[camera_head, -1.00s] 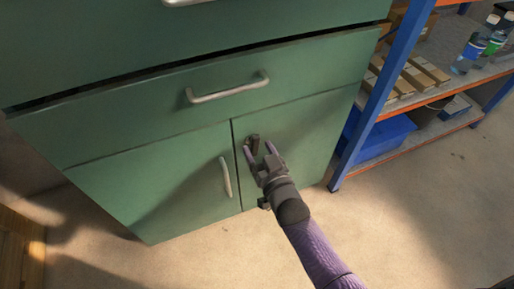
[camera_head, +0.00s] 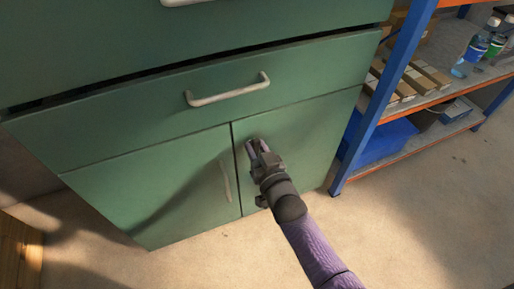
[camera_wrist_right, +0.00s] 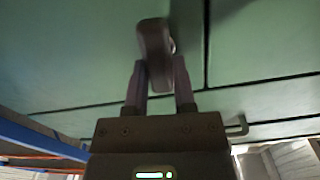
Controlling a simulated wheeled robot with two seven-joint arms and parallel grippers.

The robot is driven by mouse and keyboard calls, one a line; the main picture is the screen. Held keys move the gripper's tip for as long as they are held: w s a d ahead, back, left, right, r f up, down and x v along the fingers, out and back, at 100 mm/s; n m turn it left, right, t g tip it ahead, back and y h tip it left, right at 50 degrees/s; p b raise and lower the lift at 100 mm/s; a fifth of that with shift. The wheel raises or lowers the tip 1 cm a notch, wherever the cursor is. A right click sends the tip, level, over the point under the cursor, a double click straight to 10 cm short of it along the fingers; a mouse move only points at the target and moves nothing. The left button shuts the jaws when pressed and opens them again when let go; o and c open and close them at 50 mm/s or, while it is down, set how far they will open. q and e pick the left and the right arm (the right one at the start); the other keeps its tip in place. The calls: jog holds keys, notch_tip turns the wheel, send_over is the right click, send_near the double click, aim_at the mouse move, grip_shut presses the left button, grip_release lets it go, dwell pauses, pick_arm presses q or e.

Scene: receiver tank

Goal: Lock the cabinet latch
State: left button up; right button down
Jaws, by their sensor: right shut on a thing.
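The green cabinet (camera_head: 150,110) stands ahead of me, with a wide drawer above two lower doors. A small dark latch knob (camera_wrist_right: 155,50) sits on the right-hand door, near the seam between the doors. My right gripper (camera_head: 257,146) is at that latch in the head view. In the right wrist view my right gripper's fingers (camera_wrist_right: 160,85) are on either side of the latch, shut on it. The fingers and hand hide most of the latch in the head view. My left gripper is not in view.
A blue and orange shelf unit (camera_head: 384,100) stands to the right of the cabinet, with cartons, bottles (camera_head: 474,50) and a blue bin (camera_head: 388,141). Handles stick out from the drawer (camera_head: 230,92) and left door (camera_head: 225,181). The floor in front is clear.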

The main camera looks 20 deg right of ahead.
jog(key=shift+n, duration=0.8)
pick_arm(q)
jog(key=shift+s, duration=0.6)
pick_arm(e)
jog(key=shift+a, duration=0.1)
jog(key=shift+c, duration=2.2)
grip_release()
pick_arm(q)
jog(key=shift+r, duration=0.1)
pick_arm(e)
jog(key=shift+s, duration=0.15)
